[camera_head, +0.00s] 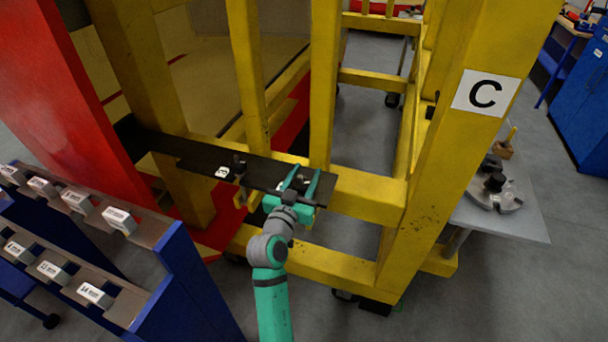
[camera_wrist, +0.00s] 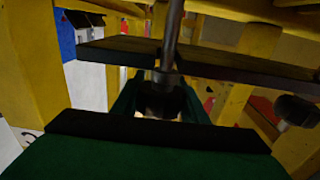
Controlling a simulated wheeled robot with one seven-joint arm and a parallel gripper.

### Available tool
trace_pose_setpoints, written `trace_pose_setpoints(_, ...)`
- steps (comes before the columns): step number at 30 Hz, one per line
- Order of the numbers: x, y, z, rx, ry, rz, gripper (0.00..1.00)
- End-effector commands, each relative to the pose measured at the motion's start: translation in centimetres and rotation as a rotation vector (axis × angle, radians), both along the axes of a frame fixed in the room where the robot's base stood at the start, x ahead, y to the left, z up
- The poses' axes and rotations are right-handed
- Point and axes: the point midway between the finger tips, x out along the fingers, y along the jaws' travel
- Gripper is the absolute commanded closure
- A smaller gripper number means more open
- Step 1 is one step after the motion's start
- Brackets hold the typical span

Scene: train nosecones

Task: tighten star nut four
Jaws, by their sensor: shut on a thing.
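My gripper (camera_head: 298,184) is at the right part of a black bar (camera_head: 190,153) fixed along the yellow frame. In the wrist view its green fingers (camera_wrist: 162,104) stand on both sides of the lower end of a grey threaded rod (camera_wrist: 172,38). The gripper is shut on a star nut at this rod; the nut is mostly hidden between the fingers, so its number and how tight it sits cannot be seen. A second dark clamp (camera_head: 240,172) with a knob sits on the bar to the left, near a small white label (camera_head: 222,171). A dark knob (camera_wrist: 295,110) shows right in the wrist view.
Yellow posts and beams (camera_head: 365,195) surround the gripper closely, with a post marked C (camera_head: 486,93) at right. A blue rack (camera_head: 185,280) with labelled slots stands at lower left. A grey table (camera_head: 510,215) with metal parts is at right.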

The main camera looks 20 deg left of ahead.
Motion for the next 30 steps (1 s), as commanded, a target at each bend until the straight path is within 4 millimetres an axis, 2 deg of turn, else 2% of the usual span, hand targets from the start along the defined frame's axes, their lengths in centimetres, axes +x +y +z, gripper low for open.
trace_pose_setpoints(20, 0.01, -0.09, 0.17, 0.004, -0.003, -0.042, 0.83)
trace_pose_setpoints(21, 0.01, -0.09, 0.17, 0.004, -0.003, -0.042, 0.58)
trace_pose_setpoints(23, 0.00, -0.10, 0.16, 0.004, -0.003, -0.042, 0.44)
trace_pose_setpoints(30, 0.00, -0.12, 0.06, 0.003, -0.001, -0.043, 0.42)
